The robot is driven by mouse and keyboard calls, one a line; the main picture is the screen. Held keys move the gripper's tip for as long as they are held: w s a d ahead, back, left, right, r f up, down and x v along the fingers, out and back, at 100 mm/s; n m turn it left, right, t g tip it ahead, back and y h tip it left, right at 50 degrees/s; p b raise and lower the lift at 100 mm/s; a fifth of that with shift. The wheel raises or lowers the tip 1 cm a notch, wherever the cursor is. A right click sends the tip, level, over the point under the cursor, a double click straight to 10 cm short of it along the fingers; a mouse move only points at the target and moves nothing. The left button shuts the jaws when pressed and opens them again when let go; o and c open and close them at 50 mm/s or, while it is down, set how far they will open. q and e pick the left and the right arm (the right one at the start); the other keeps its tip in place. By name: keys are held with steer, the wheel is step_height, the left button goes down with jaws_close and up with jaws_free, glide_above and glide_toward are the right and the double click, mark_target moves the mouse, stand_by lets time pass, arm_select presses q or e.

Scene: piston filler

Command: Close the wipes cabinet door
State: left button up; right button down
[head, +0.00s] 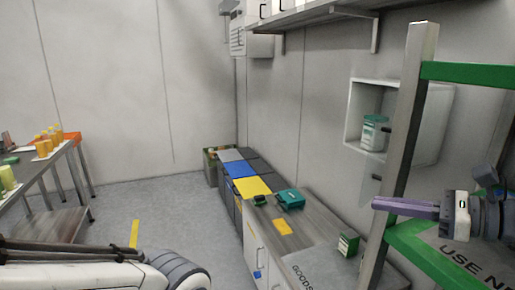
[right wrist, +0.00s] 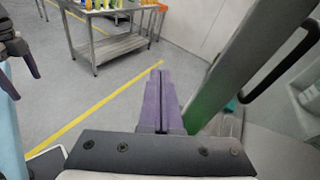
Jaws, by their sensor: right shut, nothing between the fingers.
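The wipes cabinet (head: 436,128) is a white box on the right wall, its front open. Dark fingers, likely my left gripper (right wrist: 18,70), are cut off at the left edge there.
A metal post (head: 400,140) with green bars (head: 470,73) stands between me and the cabinet. A counter (head: 310,238) with a teal box (head: 291,199) and a green box (head: 348,243) runs along the wall. A steel table (head: 45,170) stands left; the floor between is clear.

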steer(key=s+a+f+n+g+h, duration=0.1)
steer(key=s+a+f+n+g, duration=0.2)
steer(key=a+f+n+g, duration=0.4)
steer(key=s+a+f+n+g, duration=0.3)
steer(key=a+f+n, duration=0.1)
steer(key=a, duration=0.6)
arm_select(q)
steer(key=shift+a+f, duration=0.15)
steer(key=shift+f, duration=0.1)
steer(key=c, duration=0.9)
steer(key=shift+a, duration=0.1)
arm_select(e)
steer(key=s+a+f+n+h, duration=0.6)
steer(key=s+f+n+h, duration=0.3)
steer(key=n, duration=1.2)
steer(key=shift+s+g, duration=0.4)
steer(key=shift+s, duration=0.2)
